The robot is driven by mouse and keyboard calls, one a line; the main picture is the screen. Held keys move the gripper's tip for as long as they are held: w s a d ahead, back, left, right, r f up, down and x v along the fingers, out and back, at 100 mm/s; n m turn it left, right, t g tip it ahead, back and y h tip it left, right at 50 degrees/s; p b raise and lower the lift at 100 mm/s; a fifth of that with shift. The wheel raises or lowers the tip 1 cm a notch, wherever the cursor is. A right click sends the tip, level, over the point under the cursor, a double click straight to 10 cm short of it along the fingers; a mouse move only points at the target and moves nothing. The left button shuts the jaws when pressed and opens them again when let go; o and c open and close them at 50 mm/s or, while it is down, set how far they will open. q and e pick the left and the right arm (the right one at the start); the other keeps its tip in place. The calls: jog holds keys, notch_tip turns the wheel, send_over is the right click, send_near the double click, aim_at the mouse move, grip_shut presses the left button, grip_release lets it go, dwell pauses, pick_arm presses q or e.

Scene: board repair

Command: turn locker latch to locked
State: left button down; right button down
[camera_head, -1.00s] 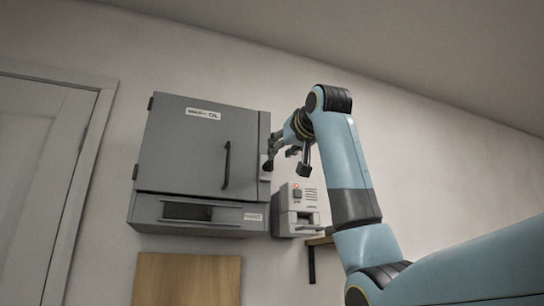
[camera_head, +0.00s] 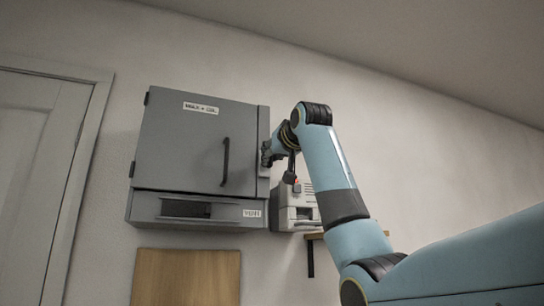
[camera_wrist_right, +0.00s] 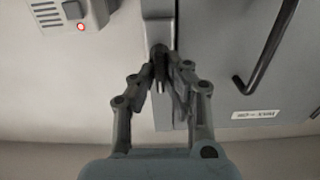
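The grey locker (camera_head: 190,150) hangs on the wall, its door closed, with a black bar handle (camera_head: 225,162). The latch is on the narrow strip at the door's right edge; in the head view my gripper largely covers it. In the right wrist view the latch (camera_wrist_right: 158,50) is a small dark piece at the fingertips. My right gripper (camera_head: 267,155) is at the latch; in the wrist view its fingers (camera_wrist_right: 162,72) converge closely and appear shut on it. Their tips overlap the dark latch, so its exact turn is hard to see. My left gripper is out of view.
A wooden panel (camera_head: 186,278) is below the locker. A door (camera_head: 35,170) is at the left.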

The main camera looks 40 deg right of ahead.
dwell(0.4)
jog(key=m+b, duration=0.1)
jog(key=m, duration=0.2)
jog(key=shift+d+m, duration=0.1)
jog(key=shift+m, duration=0.2)
jog(key=shift+d+f+m+b, duration=0.15)
jog(key=shift+m+b, duration=1.3)
jog(key=shift+m, duration=2.1)
jog(key=shift+f+m+b, duration=0.1)
jog(key=shift+m+b, duration=1.35)
jog(key=shift+m, duration=2.1)
jog(key=c, duration=1.4)
grip_release()
